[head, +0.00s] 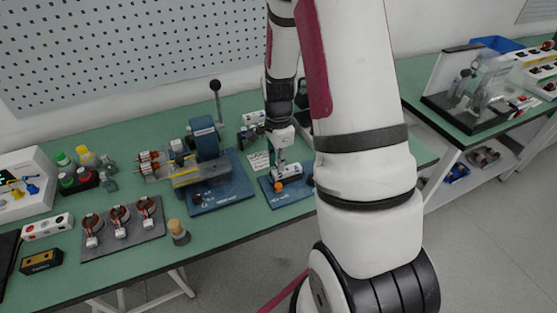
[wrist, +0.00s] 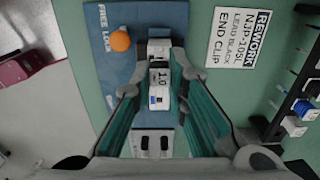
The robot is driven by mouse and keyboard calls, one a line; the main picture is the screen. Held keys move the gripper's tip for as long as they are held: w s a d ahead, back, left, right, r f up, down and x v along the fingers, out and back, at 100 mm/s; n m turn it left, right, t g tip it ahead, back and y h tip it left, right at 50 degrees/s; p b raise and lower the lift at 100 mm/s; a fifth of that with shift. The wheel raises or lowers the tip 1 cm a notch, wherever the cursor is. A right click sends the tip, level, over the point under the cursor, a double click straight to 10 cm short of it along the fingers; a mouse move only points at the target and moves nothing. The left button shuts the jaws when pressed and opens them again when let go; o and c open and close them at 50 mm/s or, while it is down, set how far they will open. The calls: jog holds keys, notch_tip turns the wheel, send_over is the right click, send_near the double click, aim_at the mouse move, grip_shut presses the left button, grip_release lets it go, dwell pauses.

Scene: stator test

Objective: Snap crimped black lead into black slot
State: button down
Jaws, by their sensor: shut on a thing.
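In the head view my gripper (head: 281,158) points down over the same blue plate (head: 297,197). I cannot make out the crimped black lead or the black slot; the fingers and the block cover that area. A white piece with two dark openings (wrist: 153,143) lies between the fingers nearer the wrist.
An orange knob (wrist: 120,41) stands on the plate beside the block. A "REWORK" sign (wrist: 238,37) lies to the right. A dark rack with blue and white parts (wrist: 296,116) is at the right edge. A blue press (head: 207,150) stands left of my gripper.

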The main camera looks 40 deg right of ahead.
jog(key=c, duration=1.5)
grip_release()
notch_tip(320, 180, up, 12)
